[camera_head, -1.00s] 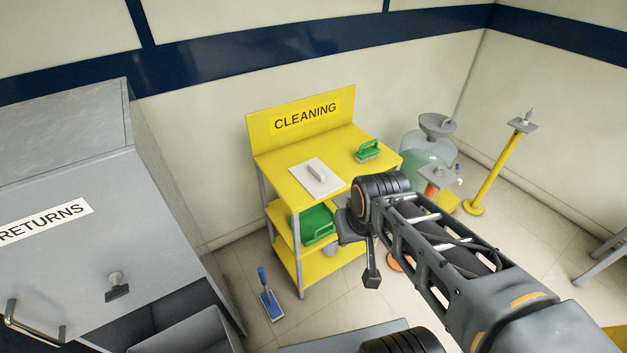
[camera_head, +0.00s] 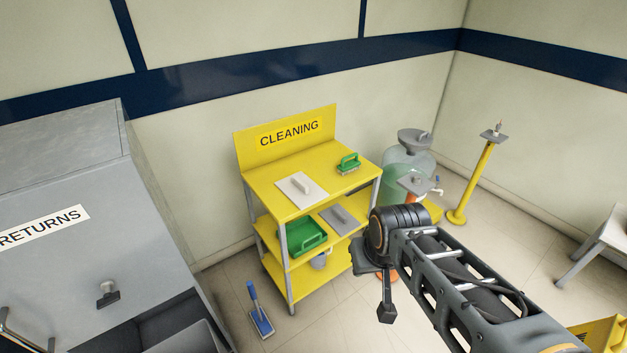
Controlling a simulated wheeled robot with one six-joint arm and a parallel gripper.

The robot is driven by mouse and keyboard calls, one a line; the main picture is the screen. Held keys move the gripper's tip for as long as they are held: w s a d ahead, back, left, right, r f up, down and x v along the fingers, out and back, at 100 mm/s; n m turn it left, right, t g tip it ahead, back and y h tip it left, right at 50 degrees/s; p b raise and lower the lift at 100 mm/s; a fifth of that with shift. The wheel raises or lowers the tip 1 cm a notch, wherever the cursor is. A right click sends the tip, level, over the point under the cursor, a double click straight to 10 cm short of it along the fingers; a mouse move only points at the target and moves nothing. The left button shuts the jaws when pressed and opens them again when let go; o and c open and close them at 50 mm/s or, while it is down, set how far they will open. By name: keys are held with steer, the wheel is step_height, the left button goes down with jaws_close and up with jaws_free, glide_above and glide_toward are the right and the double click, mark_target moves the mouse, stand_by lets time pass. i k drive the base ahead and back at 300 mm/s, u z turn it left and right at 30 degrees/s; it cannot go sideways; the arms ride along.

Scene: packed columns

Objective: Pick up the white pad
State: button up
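The white pad (camera_head: 301,190) lies flat on the top shelf of the yellow cleaning cart (camera_head: 263,176), at its left front. It is a white square with a light grip on top. My gripper (camera_head: 387,312) seems to be the small dark end hanging below the round black joint of my arm. It is to the right of the cart and well apart from the pad. Its fingers are too small and dark to tell open from shut.
A green brush (camera_head: 348,164) sits on the same shelf, right of the pad. A grey pad (camera_head: 340,219) and a green tray (camera_head: 303,241) are on the shelf below. A blue-handled scrubber (camera_head: 259,312) lies on the floor. A grey returns cabinet (camera_head: 80,262) stands left.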

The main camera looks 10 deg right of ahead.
mark_target(304, 192)
steer(key=u, duration=0.1)
steer(key=i, duration=0.85)
steer(key=u, duration=0.7)
steer(key=i, duration=0.35)
steer(key=u, duration=0.2)
